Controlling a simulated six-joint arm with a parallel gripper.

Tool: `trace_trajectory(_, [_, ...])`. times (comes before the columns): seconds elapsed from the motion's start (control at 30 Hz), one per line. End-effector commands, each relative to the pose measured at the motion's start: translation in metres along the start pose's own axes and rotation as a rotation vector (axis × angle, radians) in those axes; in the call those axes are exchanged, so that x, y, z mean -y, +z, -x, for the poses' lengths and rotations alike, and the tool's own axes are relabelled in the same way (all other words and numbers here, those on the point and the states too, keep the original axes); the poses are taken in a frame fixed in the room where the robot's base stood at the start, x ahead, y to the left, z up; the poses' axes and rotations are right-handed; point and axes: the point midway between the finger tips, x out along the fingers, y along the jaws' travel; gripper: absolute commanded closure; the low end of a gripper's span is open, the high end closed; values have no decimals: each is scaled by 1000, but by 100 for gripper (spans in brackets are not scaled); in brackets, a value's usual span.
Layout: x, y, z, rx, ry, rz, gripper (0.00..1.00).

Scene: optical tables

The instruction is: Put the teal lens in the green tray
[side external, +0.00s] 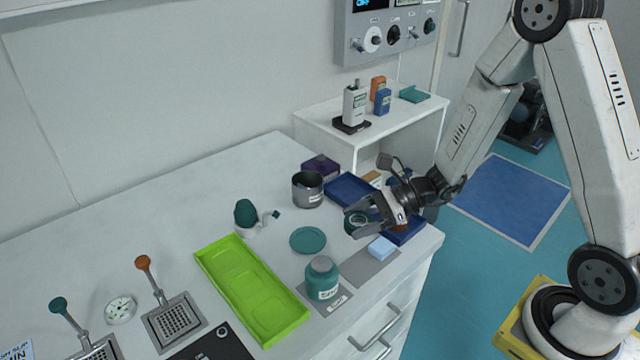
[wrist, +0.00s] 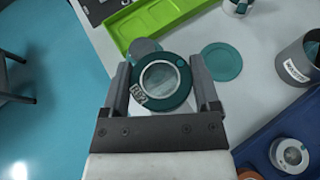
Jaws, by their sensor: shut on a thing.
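The teal lens (wrist: 161,82) is a round teal ring with clear glass and a small printed label. My gripper (wrist: 163,88) is shut on it, with one finger on each side in the wrist view. In the side external view, my gripper (side external: 362,222) is at the right of the table, and the teal lens (side external: 355,222) shows between its fingers, partly hidden. The green tray (side external: 250,288) is long, with shallow compartments that look empty, and lies to the left of my gripper. It also shows at the top of the wrist view (wrist: 150,24).
A teal jar (side external: 322,279) stands between my gripper and the green tray. A flat teal disc (side external: 308,240) lies behind the jar. A grey metal cup (side external: 307,189), a blue tray (side external: 350,189) and a light blue block (side external: 381,248) are close to my gripper.

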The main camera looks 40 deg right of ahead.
Motion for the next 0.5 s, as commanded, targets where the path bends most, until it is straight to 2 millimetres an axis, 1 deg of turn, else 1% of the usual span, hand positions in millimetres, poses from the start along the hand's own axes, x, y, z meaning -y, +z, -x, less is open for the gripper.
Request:
trace_trajectory(0.27, [4,3,0,0,-18,-6,81])
trace_trajectory(0.37, [10,7,1,0,-47,-17,81])
trace_trajectory(0.5, [25,19,3,1,-124,-46,81])
